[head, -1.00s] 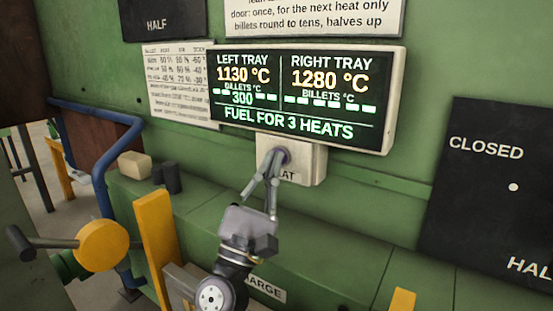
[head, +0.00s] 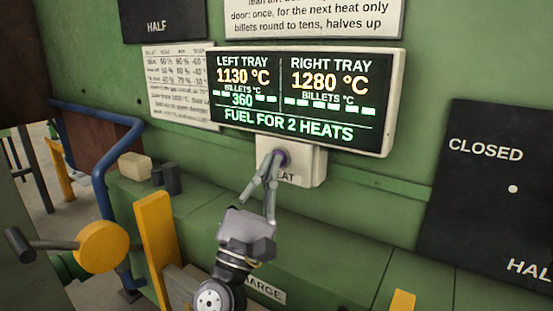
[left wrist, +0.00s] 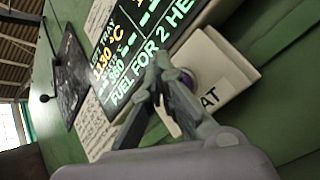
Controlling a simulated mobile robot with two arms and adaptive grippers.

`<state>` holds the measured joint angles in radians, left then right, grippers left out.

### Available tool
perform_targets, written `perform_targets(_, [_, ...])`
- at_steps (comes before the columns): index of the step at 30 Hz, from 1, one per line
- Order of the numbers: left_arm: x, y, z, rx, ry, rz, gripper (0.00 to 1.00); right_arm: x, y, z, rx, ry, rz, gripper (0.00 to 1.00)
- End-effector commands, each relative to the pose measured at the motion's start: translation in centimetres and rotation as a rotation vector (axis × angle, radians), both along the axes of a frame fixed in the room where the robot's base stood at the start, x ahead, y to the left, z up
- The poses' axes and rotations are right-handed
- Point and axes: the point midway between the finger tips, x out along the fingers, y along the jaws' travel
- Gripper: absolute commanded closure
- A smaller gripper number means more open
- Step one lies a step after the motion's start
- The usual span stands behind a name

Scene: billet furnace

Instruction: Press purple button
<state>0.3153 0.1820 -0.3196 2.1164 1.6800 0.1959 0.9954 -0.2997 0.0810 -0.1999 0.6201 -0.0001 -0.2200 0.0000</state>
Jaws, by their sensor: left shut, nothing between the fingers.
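The purple button (head: 284,157) sits on a white box below the display, partly hidden by my fingertips. It also shows in the left wrist view (left wrist: 187,83). My left gripper (head: 275,156) is shut and empty, its fingertips at the button; I cannot tell whether they touch it. The white box (head: 308,165) carries a label of which "AT" or "EAT" shows. The display (head: 300,97) reads left tray 1130 °C, right tray 1280 °C, left billets 360 and "FUEL FOR 2 HEATS". My right gripper is not in view.
A green ledge (head: 330,222) runs under the box. A yellow post (head: 158,240) and a yellow disc with a handle (head: 102,246) stand at the left. A beige block (head: 134,165) lies on the ledge. A dark "CLOSED" panel (head: 490,200) is at the right.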

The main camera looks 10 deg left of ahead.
Motion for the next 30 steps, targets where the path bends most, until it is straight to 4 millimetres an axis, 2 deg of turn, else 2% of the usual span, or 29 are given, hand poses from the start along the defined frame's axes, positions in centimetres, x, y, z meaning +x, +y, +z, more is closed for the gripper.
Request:
perform_targets(14, [-0.8,0.3,0.0,0.000,0.000,0.000,1.00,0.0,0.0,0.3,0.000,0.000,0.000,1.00])
perform_targets(30, [-5.2,1.9,0.0,0.000,0.000,0.000,1.00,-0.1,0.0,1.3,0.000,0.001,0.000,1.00])
